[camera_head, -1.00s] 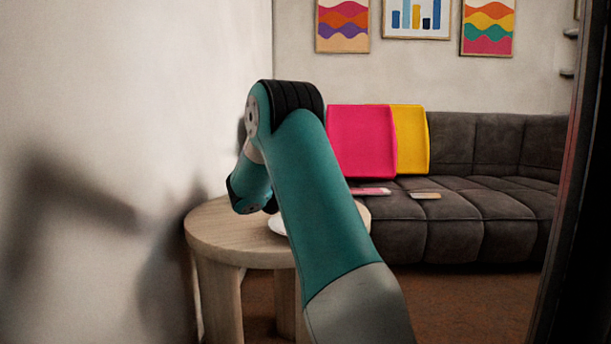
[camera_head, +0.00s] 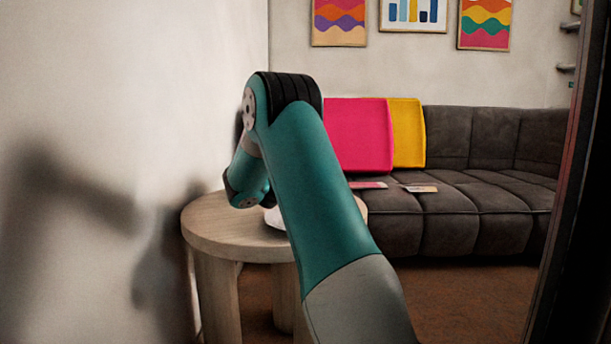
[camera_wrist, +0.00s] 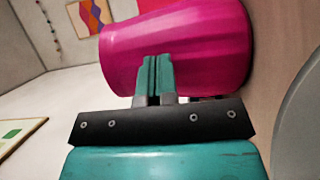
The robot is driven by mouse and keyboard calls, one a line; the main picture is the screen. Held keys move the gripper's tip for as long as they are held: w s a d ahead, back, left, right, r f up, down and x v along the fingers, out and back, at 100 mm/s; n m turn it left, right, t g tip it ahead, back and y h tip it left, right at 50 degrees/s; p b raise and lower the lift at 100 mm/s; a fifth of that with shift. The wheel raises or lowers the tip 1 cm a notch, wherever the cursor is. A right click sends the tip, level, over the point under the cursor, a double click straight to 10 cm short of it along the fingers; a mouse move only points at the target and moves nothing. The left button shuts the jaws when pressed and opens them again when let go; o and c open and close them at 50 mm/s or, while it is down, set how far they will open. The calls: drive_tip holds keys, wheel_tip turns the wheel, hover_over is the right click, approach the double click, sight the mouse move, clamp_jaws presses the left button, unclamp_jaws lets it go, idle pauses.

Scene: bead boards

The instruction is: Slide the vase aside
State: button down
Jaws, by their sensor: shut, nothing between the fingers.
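The vase (camera_wrist: 205,45) is magenta and ribbed, and fills the upper middle of the wrist view. It stands with its base toward the wooden table top at the picture's right, as this view is turned sideways. My gripper (camera_wrist: 156,60) is shut and empty, its teal fingers together directly in front of the vase's side. I cannot tell whether the fingertips touch it. In the head view my arm hides the vase and the gripper over the round wooden table (camera_head: 215,235).
A white dish (camera_head: 273,217) peeks out beside my arm on the table; a grey round edge (camera_wrist: 302,130) shows in the wrist view. The wall (camera_head: 120,90) is close on the left. A dark sofa (camera_head: 490,190) with pink (camera_head: 357,135) and yellow (camera_head: 406,132) cushions stands behind.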

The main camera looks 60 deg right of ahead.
idle(0.3)
drive_tip(key=w+a, duration=0.3)
drive_tip(key=shift+a, duration=0.15)
drive_tip(key=a+p, duration=0.1)
drive_tip(key=a, duration=0.2)
drive_tip(key=a+p, duration=0.1)
drive_tip(key=a, duration=0.1)
drive_tip(key=a+p, duration=0.1)
drive_tip(key=a, duration=0.2)
drive_tip(key=shift+s+a+r+p, duration=0.1)
drive_tip(key=shift+s+a+p, duration=0.2)
drive_tip(key=shift+s, duration=0.05)
drive_tip(key=shift+s+a, duration=0.1)
drive_tip(key=shift+a, duration=0.45)
